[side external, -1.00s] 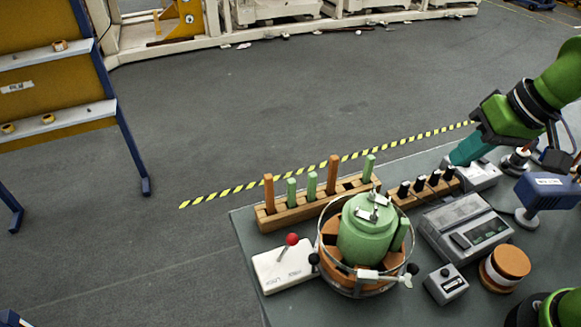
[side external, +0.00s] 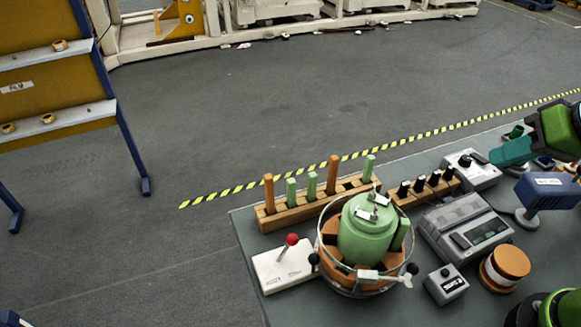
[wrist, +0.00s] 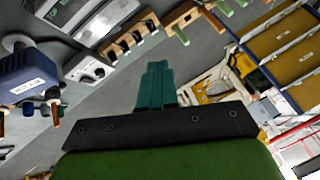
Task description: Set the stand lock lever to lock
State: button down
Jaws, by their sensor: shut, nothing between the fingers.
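A round orange stand (side external: 327,270) holds a green canister (side external: 366,232) near the table's front left. A pale lever (side external: 383,276) with a dark knob lies across the stand's front rim. A white box (side external: 270,272) with a tilted, red-knobbed lever (side external: 291,241) sits left of the stand; its label is too small to read. I cannot tell which lever is the stand lock lever. My gripper (side external: 493,157) is shut and empty, its teal fingers above the back right of the table, well away from both levers. Its fingers (wrist: 158,66) also show in the wrist view.
A wooden rack (side external: 292,212) with orange and green sticks stands behind the stand. A grey instrument (side external: 462,228), a small box (side external: 445,284), a copper-coloured roll (side external: 506,264) and a blue device (side external: 547,192) fill the right side. A grey box with a knob (side external: 472,168) is near my gripper.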

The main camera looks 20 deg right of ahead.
jog(key=w+a+f+m+g+y, duration=0.3)
jog(key=w+a+m, duration=0.5)
jog(key=m, duration=0.6)
jog(key=w+a+f+m+g+y, duration=0.3)
jog(key=w+a+f+m+g, duration=0.3)
jog(key=m, duration=0.8)
jog(key=w+a+g, duration=0.1)
jog(key=w+a, duration=0.2)
jog(key=shift+w+a+f+g, duration=0.15)
jog(key=shift+w+f+g, duration=0.1)
jog(key=shift+w+g, duration=0.1)
send_near(286, 249)
jog(key=d+f, duration=0.2)
jog(key=d, duration=0.1)
jog(key=a, duration=0.3)
jog(key=shift+s+a+f, duration=0.25)
jog(key=shift+s+f, duration=0.05)
jog(key=shift+f, duration=0.1)
jog(key=shift+s+a+f, duration=0.1)
jog(key=shift+s+a, duration=0.15)
jog(key=shift+a, duration=0.2)
